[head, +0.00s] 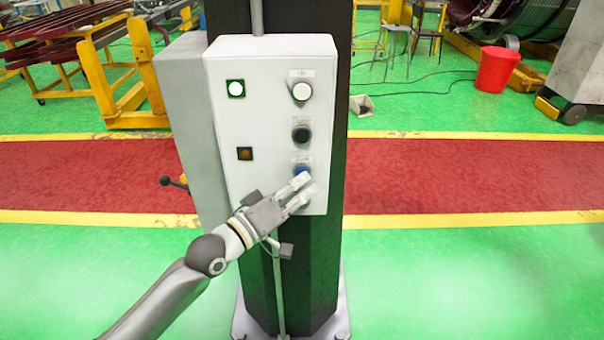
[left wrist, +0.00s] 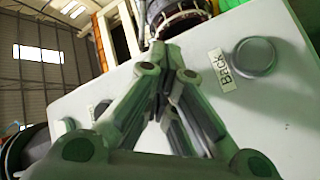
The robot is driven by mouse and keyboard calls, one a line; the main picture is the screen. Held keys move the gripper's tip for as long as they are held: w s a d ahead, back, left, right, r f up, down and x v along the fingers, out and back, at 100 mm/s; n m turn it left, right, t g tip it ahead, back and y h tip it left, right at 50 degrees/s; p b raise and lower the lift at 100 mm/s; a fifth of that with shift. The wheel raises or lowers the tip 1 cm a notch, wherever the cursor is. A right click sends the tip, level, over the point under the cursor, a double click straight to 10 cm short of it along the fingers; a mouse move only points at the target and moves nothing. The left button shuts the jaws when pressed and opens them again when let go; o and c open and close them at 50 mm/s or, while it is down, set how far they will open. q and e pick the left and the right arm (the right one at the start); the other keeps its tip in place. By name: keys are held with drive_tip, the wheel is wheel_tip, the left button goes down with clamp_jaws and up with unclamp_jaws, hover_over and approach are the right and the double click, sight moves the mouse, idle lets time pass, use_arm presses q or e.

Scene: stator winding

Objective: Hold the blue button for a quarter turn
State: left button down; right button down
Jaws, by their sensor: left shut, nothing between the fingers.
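The blue button (head: 302,169) is the lowest of three buttons on the white control box (head: 265,60) in the head view. My left gripper (head: 307,186) is shut and empty, in front of the box's lower right part. Its fingertips overlap the button's lower edge, so part of the button is hidden. I cannot tell whether they touch it. In the left wrist view the closed fingers (left wrist: 165,60) point along the white panel (left wrist: 285,110). A round dark button (left wrist: 255,57) with a label stands to their right; the blue button is not distinguishable there. My right gripper is out of view.
A black button (head: 302,135) and a white button (head: 301,91) sit above the blue one. A green-framed lamp (head: 236,88) glows bright; an amber lamp (head: 245,154) looks dim. A dark column (head: 320,270) carries the box. A small black-knobbed lever (head: 172,181) sticks out left.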

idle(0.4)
use_arm(q)
drive_tip(key=shift+s+p, duration=0.6)
drive_tip(key=shift+s, duration=0.2)
drive_tip(key=s+p, duration=0.3)
drive_tip(key=s, duration=0.2)
idle(0.9)
